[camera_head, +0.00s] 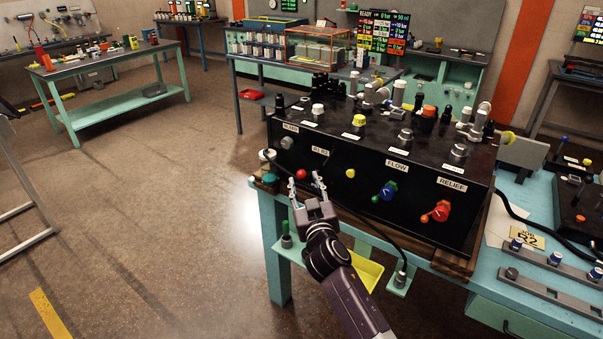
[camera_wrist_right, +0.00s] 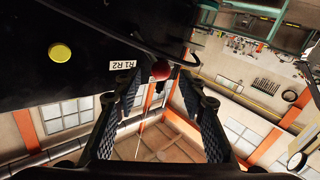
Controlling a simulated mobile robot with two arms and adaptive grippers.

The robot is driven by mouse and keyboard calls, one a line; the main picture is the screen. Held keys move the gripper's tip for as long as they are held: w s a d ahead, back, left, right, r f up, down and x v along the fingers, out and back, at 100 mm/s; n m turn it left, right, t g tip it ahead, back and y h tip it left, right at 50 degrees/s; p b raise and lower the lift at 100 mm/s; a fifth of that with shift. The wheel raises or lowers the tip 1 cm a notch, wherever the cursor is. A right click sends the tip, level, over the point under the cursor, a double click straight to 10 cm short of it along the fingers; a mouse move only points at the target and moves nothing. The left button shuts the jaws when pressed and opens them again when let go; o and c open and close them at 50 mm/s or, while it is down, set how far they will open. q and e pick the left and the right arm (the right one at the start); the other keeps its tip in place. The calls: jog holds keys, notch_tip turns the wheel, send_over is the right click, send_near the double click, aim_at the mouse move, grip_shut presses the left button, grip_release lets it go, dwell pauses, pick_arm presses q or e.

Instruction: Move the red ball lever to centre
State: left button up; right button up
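The red ball lever (camera_head: 301,174) sticks out of the front face of the black hydraulic box (camera_head: 340,190), near its left end. My right gripper (camera_head: 306,181) is open just in front of and slightly below the ball. In the right wrist view, the red ball (camera_wrist_right: 161,70) shows at the far end of the gap between the two spread fingers (camera_wrist_right: 158,88), near the fingertips. I cannot tell whether a finger touches it. A white R1 R2 label (camera_wrist_right: 123,65) is beside it. My left gripper is not in view.
A black cable (camera_head: 360,228) hangs in front of the box. Open floor lies left.

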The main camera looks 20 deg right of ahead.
aim_at(302, 178)
jog(key=shift+w+d, duration=0.15)
jog(key=shift+w, duration=1.05)
jog(key=shift+w+d, duration=0.1)
jog(key=shift+w, duration=1.05)
grip_shut()
jog(key=shift+a+f, duration=0.1)
